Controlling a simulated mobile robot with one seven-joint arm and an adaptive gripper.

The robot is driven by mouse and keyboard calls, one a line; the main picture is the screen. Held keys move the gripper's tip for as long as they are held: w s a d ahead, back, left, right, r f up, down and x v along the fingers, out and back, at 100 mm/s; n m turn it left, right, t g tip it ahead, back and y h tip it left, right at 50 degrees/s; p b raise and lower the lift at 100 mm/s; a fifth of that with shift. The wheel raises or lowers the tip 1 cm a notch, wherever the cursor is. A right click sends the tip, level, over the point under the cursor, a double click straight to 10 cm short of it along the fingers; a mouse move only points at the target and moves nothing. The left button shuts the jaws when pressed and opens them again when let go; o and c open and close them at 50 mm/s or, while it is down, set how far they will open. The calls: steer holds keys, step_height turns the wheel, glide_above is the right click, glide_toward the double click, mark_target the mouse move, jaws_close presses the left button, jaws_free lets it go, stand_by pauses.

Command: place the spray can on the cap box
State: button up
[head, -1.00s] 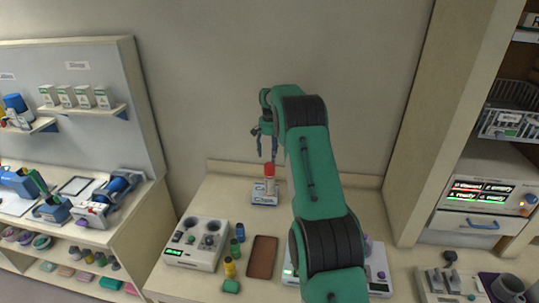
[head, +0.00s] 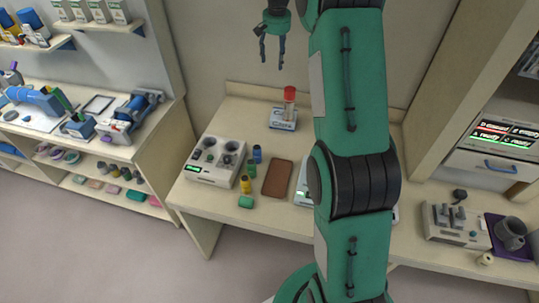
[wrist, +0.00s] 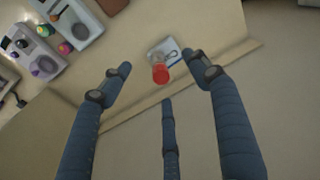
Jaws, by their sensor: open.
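In the wrist view the red top of the spray can (wrist: 160,74) and part of the cap box (wrist: 172,50) show beyond my fingers. My gripper (head: 272,62) is open and empty, above and a little left of the can in the head view, apart from it. In the wrist view my gripper (wrist: 165,85) has its fingers spread wide with nothing between them.
A white device with two round wells (head: 215,160) stands on the table's left, beside small blue, green and yellow items (head: 246,184). A brown flat pad (head: 278,178) lies in the middle. A wall (head: 240,60) rises close behind the table, and a shelf unit (head: 150,170) stands left.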

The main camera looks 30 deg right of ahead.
steer(key=s+a+r+n+t, duration=0.1)
steer(key=s+a+r+n, duration=0.1)
steer(key=s+a+r, duration=0.75)
steer(key=s+a+r+n+t, duration=0.1)
steer(key=s+a+r, duration=0.5)
steer(key=s+a, duration=0.55)
steer(key=s+a+f+n, duration=0.1)
steer(key=s+a+f, duration=0.1)
steer(key=s, duration=0.7)
steer(key=s+a+f+n+t, duration=0.1)
steer(key=s+a, duration=0.4)
steer(key=s, duration=0.5)
steer(key=s+a+f+n+t, duration=0.1)
steer(key=s+a, duration=0.3)
steer(key=s, duration=0.6)
steer(key=shift+f+n, duration=0.6)
steer(key=shift+f, duration=0.2)
step_height(320, 180, down, 18)
steer(key=b, duration=1.8)
